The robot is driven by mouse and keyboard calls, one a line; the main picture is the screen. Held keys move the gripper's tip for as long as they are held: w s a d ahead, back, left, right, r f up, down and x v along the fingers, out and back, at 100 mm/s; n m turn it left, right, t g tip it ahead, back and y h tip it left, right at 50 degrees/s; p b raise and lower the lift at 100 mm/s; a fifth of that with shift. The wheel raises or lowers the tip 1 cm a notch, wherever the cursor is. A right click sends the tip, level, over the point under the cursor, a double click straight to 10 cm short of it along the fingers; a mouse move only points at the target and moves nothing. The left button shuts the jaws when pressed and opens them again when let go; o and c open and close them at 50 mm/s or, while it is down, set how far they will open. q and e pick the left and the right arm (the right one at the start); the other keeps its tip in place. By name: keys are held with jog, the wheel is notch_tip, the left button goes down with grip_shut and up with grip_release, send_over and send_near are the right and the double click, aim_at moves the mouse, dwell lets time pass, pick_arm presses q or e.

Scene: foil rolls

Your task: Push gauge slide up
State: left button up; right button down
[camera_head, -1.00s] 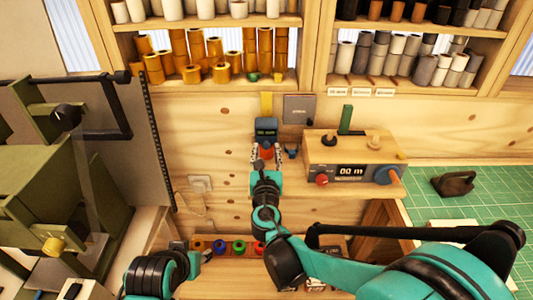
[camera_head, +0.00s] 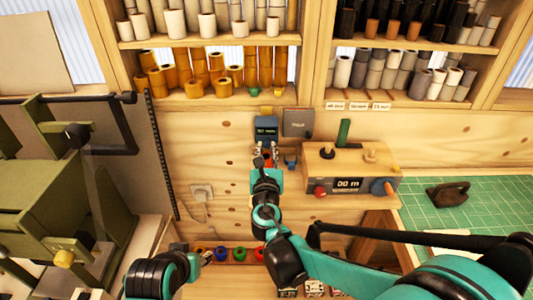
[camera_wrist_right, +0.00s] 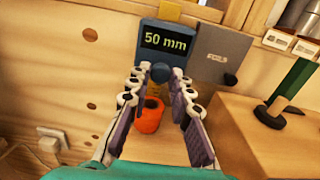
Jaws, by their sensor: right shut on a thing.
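The gauge slide (camera_head: 266,128) is a dark blue-grey block on the wooden wall, and it also shows in the right wrist view (camera_wrist_right: 163,44). Its display reads 50 mm. A short piece of yellow strip (camera_wrist_right: 180,10) shows above it. A round dark blue knob (camera_wrist_right: 160,73) sits at its lower end. My right gripper (camera_head: 266,150) is just below the block, with its fingers (camera_wrist_right: 160,80) on either side of the knob and shut on it. An orange roll (camera_wrist_right: 148,114) is beneath the knob.
A grey plate (camera_head: 298,122) is on the wall right of the slide. A wooden box with a display (camera_head: 347,185) stands to the right. Shelves of rolls (camera_head: 215,75) are above. A green machine (camera_head: 50,180) stands left. A green mat (camera_head: 480,210) lies at right.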

notch_tip(320, 180, up, 3)
jog(key=shift+f+p, duration=0.2)
jog(key=shift+p, duration=0.3)
jog(key=shift+w+f, duration=0.1)
jog(key=shift+w, duration=0.05)
jog(key=c, duration=1.4)
grip_release()
jog(key=shift+o, duration=0.2)
jog(key=s, duration=1.2)
jog(key=shift+s, duration=0.1)
